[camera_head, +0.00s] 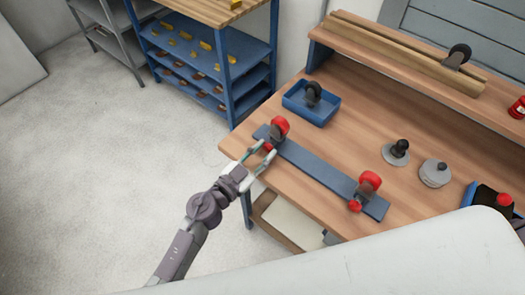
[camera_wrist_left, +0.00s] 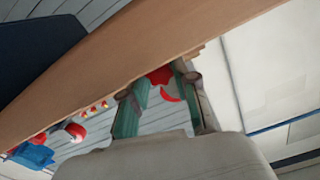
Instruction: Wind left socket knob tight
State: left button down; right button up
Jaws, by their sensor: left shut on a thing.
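A long blue-grey bar (camera_head: 318,167) lies on the wooden workbench near its front edge. A red fixture with dark parts stands near each end of it. At the left end, the small red left socket knob (camera_head: 268,147) sits low on the front side of its fixture (camera_head: 279,126). The right fixture (camera_head: 370,181) has a similar small red knob (camera_head: 355,206). My left gripper (camera_head: 263,154) reaches in from the front and is shut on the left knob. In the left wrist view, red (camera_wrist_left: 168,84) shows between the green fingers. My right gripper is not in view.
A blue tray (camera_head: 311,103) with a dark caster stands behind the bar's left end. Round grey pieces (camera_head: 395,154) stand on the bench to the right. A raised shelf (camera_head: 420,67) runs along the back. A blue rack (camera_head: 215,60) stands beyond the bench's left end.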

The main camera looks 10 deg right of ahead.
pick_arm(q)
jog(key=shift+m, duration=1)
jog(key=shift+m+p, duration=0.35)
jog(key=shift+m, duration=0.85)
jog(key=c, duration=0.9)
grip_release()
jog(key=shift+o, duration=0.2)
jog(key=shift+n, duration=0.3)
